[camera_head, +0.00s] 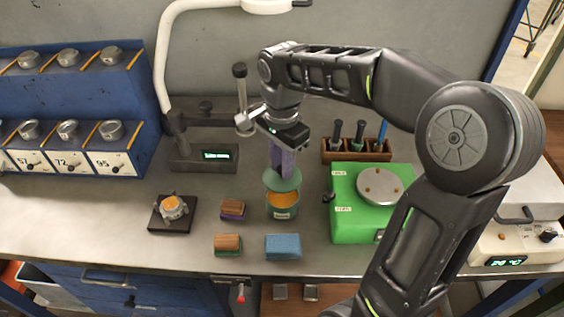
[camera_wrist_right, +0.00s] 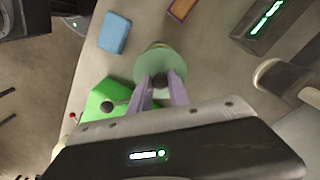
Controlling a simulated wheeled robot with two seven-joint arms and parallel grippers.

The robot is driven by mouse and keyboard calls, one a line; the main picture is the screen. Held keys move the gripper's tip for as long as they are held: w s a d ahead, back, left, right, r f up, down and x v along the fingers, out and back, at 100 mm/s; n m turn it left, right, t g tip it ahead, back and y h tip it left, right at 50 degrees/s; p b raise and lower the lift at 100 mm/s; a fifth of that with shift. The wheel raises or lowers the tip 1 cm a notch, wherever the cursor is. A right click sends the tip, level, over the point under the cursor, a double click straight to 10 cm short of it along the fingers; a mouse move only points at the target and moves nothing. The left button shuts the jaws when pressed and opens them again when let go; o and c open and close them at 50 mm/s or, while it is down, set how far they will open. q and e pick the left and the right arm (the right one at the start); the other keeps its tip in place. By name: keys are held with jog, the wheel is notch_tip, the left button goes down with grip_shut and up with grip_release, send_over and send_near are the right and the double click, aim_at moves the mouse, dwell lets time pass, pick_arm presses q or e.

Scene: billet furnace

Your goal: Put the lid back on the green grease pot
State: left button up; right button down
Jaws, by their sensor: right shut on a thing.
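The green grease pot (camera_head: 283,212) stands upright on the bench, with orange grease showing at its open mouth. Its pale green round lid (camera_head: 283,180) is just above the pot's back edge and looks tilted. I cannot tell whether the lid touches the rim. My right gripper (camera_head: 284,168) points down over the pot, its purple fingers shut on the lid's dark knob. In the right wrist view the lid (camera_wrist_right: 160,66) lies beyond the fingertips of the gripper (camera_wrist_right: 160,84) and hides most of the pot. My left gripper is in neither view.
A blue block (camera_head: 283,247) lies in front of the pot, and wood-topped brushes (camera_head: 233,208) lie to its left. A green machine (camera_head: 352,213) with a round plate stands close on the right. A tool rack (camera_head: 356,150) is behind it. Bare bench lies at front left.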

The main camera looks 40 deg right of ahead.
aim_at(282, 181)
notch_tip(282, 181, down, 4)
jog(key=b, duration=0.3)
jog(key=shift+f, duration=0.1)
jog(key=shift+f+b, duration=0.5)
jog(key=shift+f, duration=0.2)
jog(key=shift+f, duration=0.15)
dwell(1.6)
jog(key=c, duration=1.2)
grip_release()
jog(key=shift+o, duration=0.4)
jog(key=o, duration=0.4)
jog(key=shift+o, duration=0.2)
